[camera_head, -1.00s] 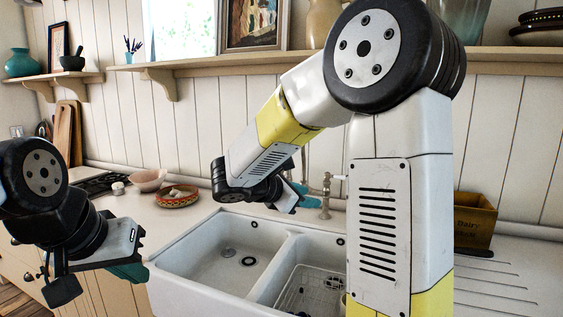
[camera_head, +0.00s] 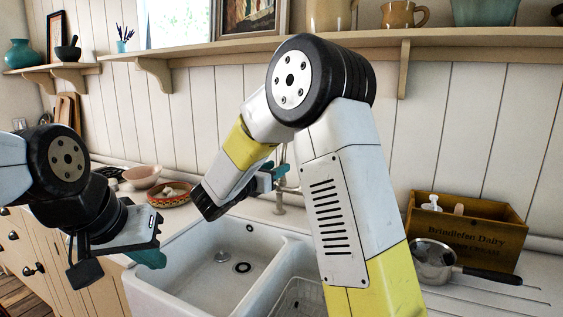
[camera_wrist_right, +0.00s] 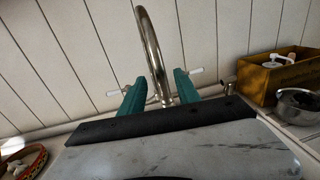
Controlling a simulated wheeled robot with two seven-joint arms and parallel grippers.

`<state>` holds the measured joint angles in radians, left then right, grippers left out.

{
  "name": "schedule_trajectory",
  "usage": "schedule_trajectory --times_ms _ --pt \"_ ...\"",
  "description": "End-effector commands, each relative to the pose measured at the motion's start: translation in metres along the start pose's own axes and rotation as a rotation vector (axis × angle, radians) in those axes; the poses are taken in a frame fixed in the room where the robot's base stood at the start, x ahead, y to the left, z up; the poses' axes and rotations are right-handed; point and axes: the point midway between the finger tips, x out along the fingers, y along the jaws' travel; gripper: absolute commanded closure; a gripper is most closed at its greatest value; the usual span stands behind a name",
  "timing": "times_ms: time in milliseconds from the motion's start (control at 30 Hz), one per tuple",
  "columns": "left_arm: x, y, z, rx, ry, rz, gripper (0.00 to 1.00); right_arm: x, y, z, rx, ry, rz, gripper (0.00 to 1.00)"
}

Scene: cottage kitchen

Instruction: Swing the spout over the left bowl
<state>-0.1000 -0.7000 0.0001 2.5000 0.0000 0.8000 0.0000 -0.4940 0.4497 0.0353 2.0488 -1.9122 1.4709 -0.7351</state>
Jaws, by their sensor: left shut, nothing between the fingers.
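The metal tap's curved spout (camera_wrist_right: 151,45) rises between the two teal fingers of my right gripper (camera_wrist_right: 158,92) in the right wrist view. The fingers are apart, with gaps on both sides of the spout. In the head view my right gripper (camera_head: 271,178) is at the tap (camera_head: 280,198), behind the sink; my arm hides part of the tap. The white sink has a left bowl (camera_head: 205,265) with a drain and a right bowl (camera_head: 283,298) holding a wire rack. My left gripper (camera_head: 150,257) is shut and empty, left of the sink.
A wooden dairy crate (camera_head: 465,235) and a metal pan (camera_head: 432,262) stand on the right counter. A patterned bowl (camera_head: 170,194) and a pink bowl (camera_head: 141,176) are left of the sink. A shelf (camera_head: 400,42) runs along the wall above.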

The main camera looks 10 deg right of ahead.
Motion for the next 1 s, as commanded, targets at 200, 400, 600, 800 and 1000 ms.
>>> schedule_trajectory --times_ms 200,400,600,800,1000 --pt "0.000 0.000 0.000 0.000 0.000 0.000 1.00 0.037 -0.002 -0.001 0.001 0.001 -0.006 0.61" --pt "0.000 0.000 0.000 0.000 0.000 0.000 1.00 0.061 -0.002 -0.001 0.001 0.001 -0.004 0.61" --pt "0.000 0.000 0.000 0.000 0.000 0.000 1.00 0.067 -0.001 0.000 0.001 0.000 -0.002 0.61" --pt "0.000 0.000 0.000 0.000 0.000 0.000 1.00 0.067 -0.001 0.000 0.001 0.000 -0.002 0.69" --pt "0.000 0.000 0.000 0.000 0.000 0.000 1.00 0.066 -0.001 0.000 0.001 0.001 -0.002 1.00"
